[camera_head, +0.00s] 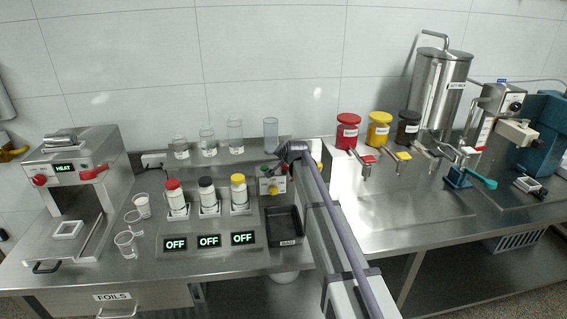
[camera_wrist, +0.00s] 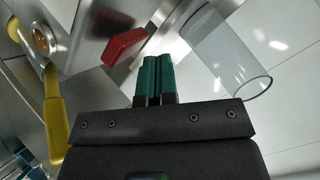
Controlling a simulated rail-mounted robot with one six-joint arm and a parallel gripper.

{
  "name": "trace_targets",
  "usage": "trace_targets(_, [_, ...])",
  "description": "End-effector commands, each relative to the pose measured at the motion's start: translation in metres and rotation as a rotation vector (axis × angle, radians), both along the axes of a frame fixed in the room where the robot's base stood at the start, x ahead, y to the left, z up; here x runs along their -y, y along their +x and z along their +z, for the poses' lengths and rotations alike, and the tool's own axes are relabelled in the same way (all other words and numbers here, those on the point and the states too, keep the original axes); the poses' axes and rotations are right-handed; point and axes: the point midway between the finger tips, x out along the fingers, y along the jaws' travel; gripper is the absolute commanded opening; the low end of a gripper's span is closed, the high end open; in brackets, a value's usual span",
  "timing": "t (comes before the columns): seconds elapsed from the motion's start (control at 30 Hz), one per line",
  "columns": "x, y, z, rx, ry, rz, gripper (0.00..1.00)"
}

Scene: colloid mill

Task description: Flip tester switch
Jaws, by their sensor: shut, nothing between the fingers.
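The tester appears to be the small metal box (camera_head: 270,186) at the back middle of the bench, beside my arm. It carries small red and yellow parts. In the wrist view a red switch lever (camera_wrist: 125,45) sticks out from a metal housing (camera_wrist: 88,30). My gripper's teal fingers (camera_wrist: 153,78) are shut together and empty. Their tips are close to the right of the red lever; I cannot tell if they touch it. In the head view my arm's end is by the tester, and the fingers are not clearly distinguishable there.
A clear cylinder (camera_wrist: 220,55) is close to the right of my fingers in the wrist view. A yellow part (camera_wrist: 55,115) lies left. Three capped bottles (camera_head: 207,195) and a black tray (camera_head: 285,225) are beside the tester. Three OFF displays (camera_head: 209,241) are in front.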

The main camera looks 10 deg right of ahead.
Motion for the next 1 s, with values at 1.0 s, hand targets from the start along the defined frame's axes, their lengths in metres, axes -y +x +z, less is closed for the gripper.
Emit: trace_targets(1.0, [0.0,-0.009,0.061,0.0,0.0,0.0,0.0])
